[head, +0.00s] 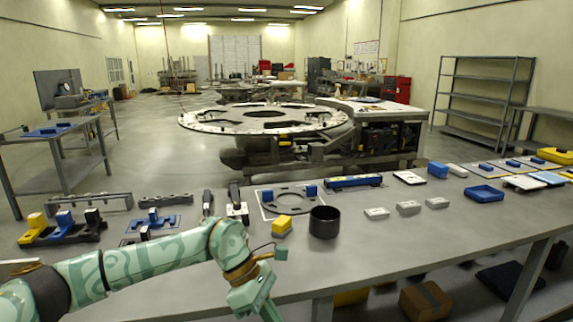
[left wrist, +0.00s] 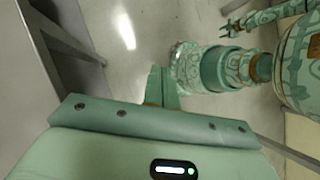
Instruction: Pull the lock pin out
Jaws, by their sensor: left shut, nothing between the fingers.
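I cannot make out the lock pin for certain in either view. A large round turret plate (head: 215,121) with dark openings lies flat on a low frame beyond the worktable. My left gripper (head: 266,309) hangs low at the near edge of the worktable in the head view, well short of the turret plate. In the left wrist view its fingers (left wrist: 162,86) are together with nothing between them, above bare floor. A small claw-like end, which looks like my right gripper (left wrist: 231,28), shows at the top right of that view; its fingers are too small to read.
The worktable (head: 380,250) carries a ring-shaped plate (head: 290,212), a black cup (head: 324,222), a yellow block (head: 283,222), a blue tray (head: 486,194) and several fixtures at left. Floor is clear at back left.

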